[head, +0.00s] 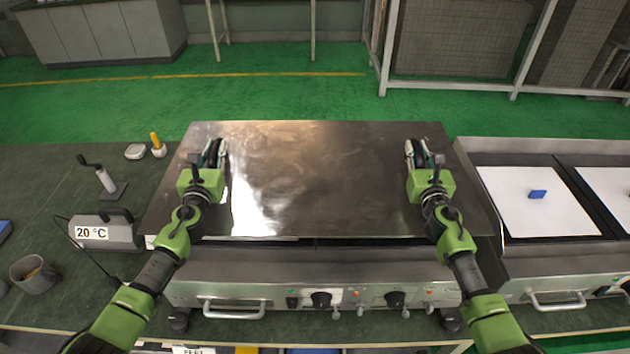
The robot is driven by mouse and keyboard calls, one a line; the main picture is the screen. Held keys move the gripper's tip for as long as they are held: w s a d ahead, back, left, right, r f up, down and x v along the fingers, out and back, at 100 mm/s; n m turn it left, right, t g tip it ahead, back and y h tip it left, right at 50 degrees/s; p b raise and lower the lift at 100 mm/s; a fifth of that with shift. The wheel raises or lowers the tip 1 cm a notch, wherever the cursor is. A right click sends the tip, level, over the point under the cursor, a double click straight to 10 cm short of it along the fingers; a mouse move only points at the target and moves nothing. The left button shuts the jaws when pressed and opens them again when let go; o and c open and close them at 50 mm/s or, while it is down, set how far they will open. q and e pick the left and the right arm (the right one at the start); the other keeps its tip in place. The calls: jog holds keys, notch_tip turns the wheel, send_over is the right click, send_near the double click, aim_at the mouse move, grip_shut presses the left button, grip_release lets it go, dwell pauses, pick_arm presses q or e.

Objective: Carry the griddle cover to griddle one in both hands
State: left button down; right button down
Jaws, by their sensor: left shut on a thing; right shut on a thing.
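The griddle cover (320,175) is a broad, flat, shiny metal sheet in the middle of the head view. It lies over the griddle (330,270) below it, whose front panel with knobs and a handle shows under the cover's near edge. My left gripper (213,152) is shut at the cover's left part, and my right gripper (418,152) is shut at its right part. The grippers hide what they grip on the cover. I cannot tell whether the cover rests on the griddle or is held slightly above it.
To the right stands another griddle (520,158) with a white sheet (565,218) and a small blue block (537,194). To the left on the dark green worktop are a 20 °C display box (108,232), a mug (35,275), a stand (108,182) and a yellow-handled tool (156,143).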

jog(key=shift+a, duration=0.1)
dwell(0.3)
